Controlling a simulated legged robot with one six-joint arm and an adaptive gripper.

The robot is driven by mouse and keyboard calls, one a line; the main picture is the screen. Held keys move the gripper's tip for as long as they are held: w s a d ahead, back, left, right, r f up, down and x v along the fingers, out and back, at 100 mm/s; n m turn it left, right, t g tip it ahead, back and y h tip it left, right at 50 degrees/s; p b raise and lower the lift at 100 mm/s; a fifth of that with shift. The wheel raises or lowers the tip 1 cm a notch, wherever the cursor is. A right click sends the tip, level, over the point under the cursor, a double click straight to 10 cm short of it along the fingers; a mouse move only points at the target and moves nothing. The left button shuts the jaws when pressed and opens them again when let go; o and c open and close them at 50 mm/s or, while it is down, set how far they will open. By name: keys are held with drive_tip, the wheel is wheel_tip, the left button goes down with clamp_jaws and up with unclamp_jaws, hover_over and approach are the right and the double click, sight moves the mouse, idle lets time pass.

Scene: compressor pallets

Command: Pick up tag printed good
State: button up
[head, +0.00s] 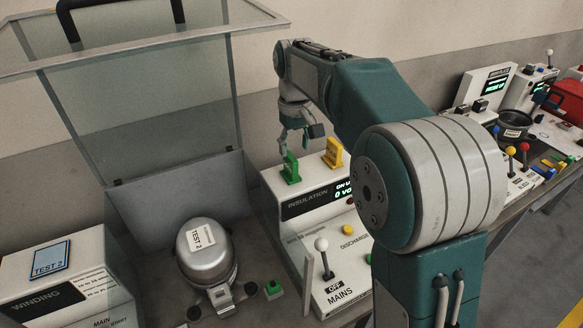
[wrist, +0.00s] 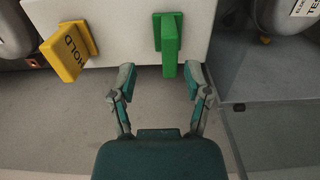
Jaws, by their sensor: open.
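A green tag (head: 291,168) stands upright on the white insulation tester (head: 310,200) in the head view; no print can be read on it. It also shows in the wrist view (wrist: 170,45), at the top middle. A yellow tag (head: 333,153) stands to its right in the head view. In the wrist view this yellow tag (wrist: 66,52) reads HOLD. My gripper (head: 295,142) is open and empty, just above and behind the green tag in the head view. In the wrist view the gripper (wrist: 160,78) has the green tag's lower end at the gap between its fingertips.
A glass-walled enclosure (head: 143,105) with a raised lid stands at left. A lever (head: 323,258) rises from the tester's front. More instruments and a red box (head: 567,98) stand at right.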

sight(290, 156)
drive_tip(key=shift+a+f, duration=0.2)
drive_tip(key=shift+f, duration=0.15)
drive_tip(key=f, duration=0.4)
drive_tip(key=shift+s+a+f, duration=0.1)
drive_tip(key=shift+a+f, duration=0.1)
drive_tip(key=shift+a, duration=0.1)
drive_tip(key=shift+d+f, duration=0.1)
drive_tip(key=shift+f, duration=0.2)
clamp_jaws()
